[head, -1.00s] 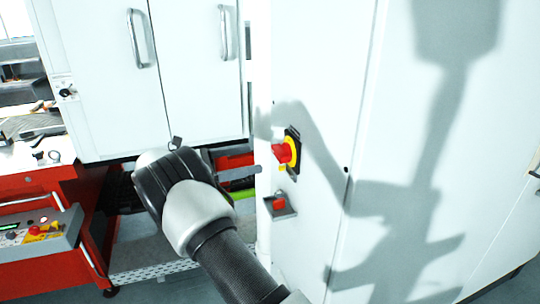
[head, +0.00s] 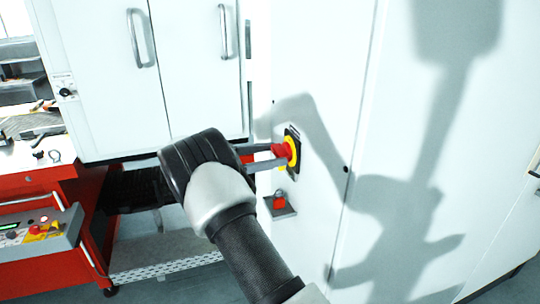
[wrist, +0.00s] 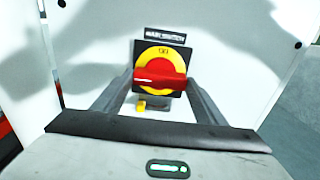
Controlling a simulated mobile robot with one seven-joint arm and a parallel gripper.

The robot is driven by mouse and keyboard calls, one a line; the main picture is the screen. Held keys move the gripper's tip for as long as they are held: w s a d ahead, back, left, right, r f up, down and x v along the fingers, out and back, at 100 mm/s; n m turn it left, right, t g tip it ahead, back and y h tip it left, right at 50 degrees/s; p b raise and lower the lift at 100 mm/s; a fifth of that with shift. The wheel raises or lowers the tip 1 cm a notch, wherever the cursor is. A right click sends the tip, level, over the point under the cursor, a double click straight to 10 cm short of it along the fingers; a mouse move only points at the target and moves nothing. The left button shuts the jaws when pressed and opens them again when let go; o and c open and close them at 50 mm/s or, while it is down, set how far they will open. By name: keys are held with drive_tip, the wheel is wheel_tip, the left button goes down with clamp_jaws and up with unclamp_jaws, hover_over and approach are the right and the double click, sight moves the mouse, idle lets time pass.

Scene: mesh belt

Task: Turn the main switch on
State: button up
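The main switch (head: 292,152) is on the narrow white cabinet face in the head view. In the wrist view it has a black plate, a yellow disc (wrist: 160,56) and a red handle (wrist: 160,80) lying roughly level, slightly tilted. A label (wrist: 165,37) reading "MAIN SWITCH" is above it, and small lettering is at the disc's top. My gripper (head: 274,155) reaches the switch from the left. Its fingers are apart, one at each end of the red handle in the wrist view. Whether they touch it I cannot tell.
White cabinet doors (head: 110,80) with handles stand at left. A red bench with a control box (head: 40,233) is at far left. The white panel right of the switch is clear.

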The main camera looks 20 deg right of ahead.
drive_tip(key=shift+c, duration=1)
drive_tip(key=shift+m, duration=0.4)
drive_tip(key=m+b, duration=0.2)
drive_tip(key=shift+f+m, duration=0.15)
drive_tip(key=shift+m, duration=0.25)
drive_tip(key=m+b, duration=0.3)
drive_tip(key=m, duration=0.2)
drive_tip(key=shift+b, duration=0.3)
drive_tip(key=m+b, duration=0.3)
drive_tip(key=m, duration=0.2)
drive_tip(key=shift+m+b, duration=1.7)
drive_tip(key=shift+m, duration=0.5)
